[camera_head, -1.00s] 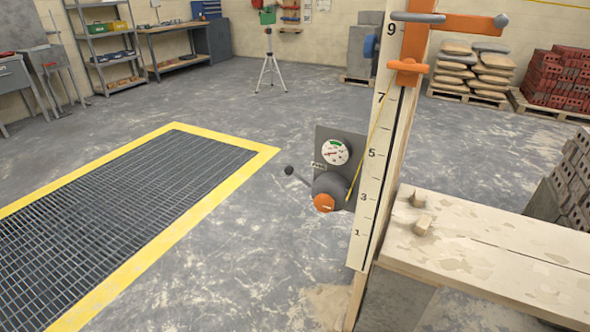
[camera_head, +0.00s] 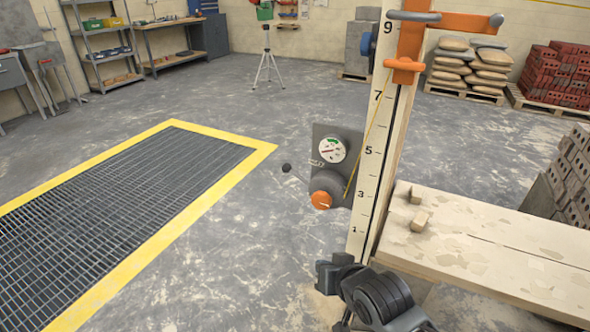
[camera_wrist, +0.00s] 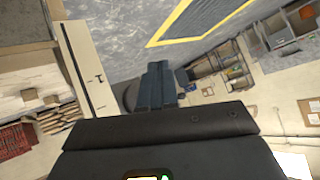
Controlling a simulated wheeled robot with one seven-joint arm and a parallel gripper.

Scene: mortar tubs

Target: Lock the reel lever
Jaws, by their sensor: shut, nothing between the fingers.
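The reel (camera_head: 328,185) is a grey drum with an orange hub, mounted on a dark plate left of the numbered staff (camera_head: 366,165). A round gauge (camera_head: 332,149) sits above it. The reel lever (camera_head: 287,168) is a thin rod with a dark ball knob, pointing left and slightly up. My gripper (camera_wrist: 158,70) is shut and empty in the wrist view. A dark rounded shape, perhaps the reel, is partly hidden behind its fingers. My arm shows below the reel in the head view, apart from the lever.
A wooden plank (camera_head: 490,255) on a block stands right of the staff. An orange clamp (camera_head: 404,66) with a grey bar sits high on the staff. A yellow-edged floor grate (camera_head: 120,220) lies to the left. The floor around the lever is clear.

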